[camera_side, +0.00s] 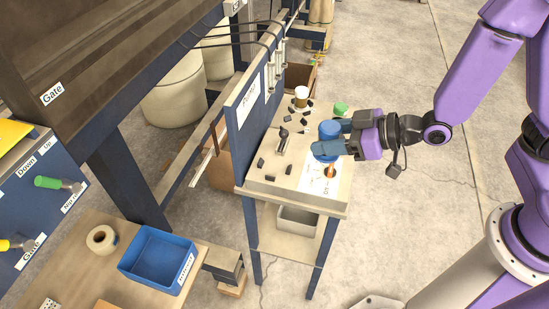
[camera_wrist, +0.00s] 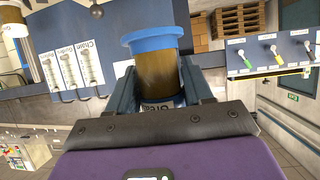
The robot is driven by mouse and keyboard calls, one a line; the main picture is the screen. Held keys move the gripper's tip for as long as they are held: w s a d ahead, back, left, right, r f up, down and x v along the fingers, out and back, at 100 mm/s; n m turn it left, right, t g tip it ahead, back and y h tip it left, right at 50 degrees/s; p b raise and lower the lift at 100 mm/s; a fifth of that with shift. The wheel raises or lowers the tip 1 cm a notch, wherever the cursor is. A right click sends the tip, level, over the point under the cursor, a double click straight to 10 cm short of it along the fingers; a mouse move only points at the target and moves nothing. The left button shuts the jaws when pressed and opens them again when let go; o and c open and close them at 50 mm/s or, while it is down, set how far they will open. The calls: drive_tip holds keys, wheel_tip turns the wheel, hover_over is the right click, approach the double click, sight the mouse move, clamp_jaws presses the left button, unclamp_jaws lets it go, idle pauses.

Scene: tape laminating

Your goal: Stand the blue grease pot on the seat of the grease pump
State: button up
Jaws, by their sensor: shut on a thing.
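The blue grease pot (camera_side: 328,128) is in my gripper (camera_side: 328,149) over the right part of the bench top. Its blue top stands above the fingers. In the wrist view the pot (camera_wrist: 157,75) has a blue rim and an amber body, with a partly hidden label, between the two fingers (camera_wrist: 160,90). It looks roughly upright. My gripper is shut on it. An orange piece shows just below the fingers in the side view; I cannot tell whether it is the pot's lower body. I cannot make out the pump's seat or whether the pot touches anything below.
A white-topped amber pot (camera_side: 301,93) and a green-topped one (camera_side: 341,109) stand behind on the bench (camera_side: 272,188). Several small dark pieces and a dark knob are left of my gripper. A blue upright panel (camera_side: 248,108) edges the bench. A blue bin (camera_side: 157,258) sits lower left.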

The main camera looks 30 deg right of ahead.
drive_tip(key=shift+w+d+x, duration=0.5)
drive_tip(key=shift+w+x, duration=0.05)
drive_tip(key=shift+x, duration=3.45)
hover_over(274, 168)
drive_tip(key=f, duration=0.5)
drive_tip(key=shift+s+d+f, duration=0.1)
drive_tip(key=shift+s+d, duration=0.1)
drive_tip(key=shift+s, duration=0.05)
drive_tip(key=shift+w+a+f, duration=0.1)
drive_tip(key=shift+w+f, duration=0.05)
drive_tip(key=shift+f, duration=0.4)
drive_tip(key=shift+w+a+f, duration=0.1)
drive_tip(key=shift+f, duration=1.2)
drive_tip(key=shift+f, duration=0.15)
drive_tip(key=o, duration=1.1)
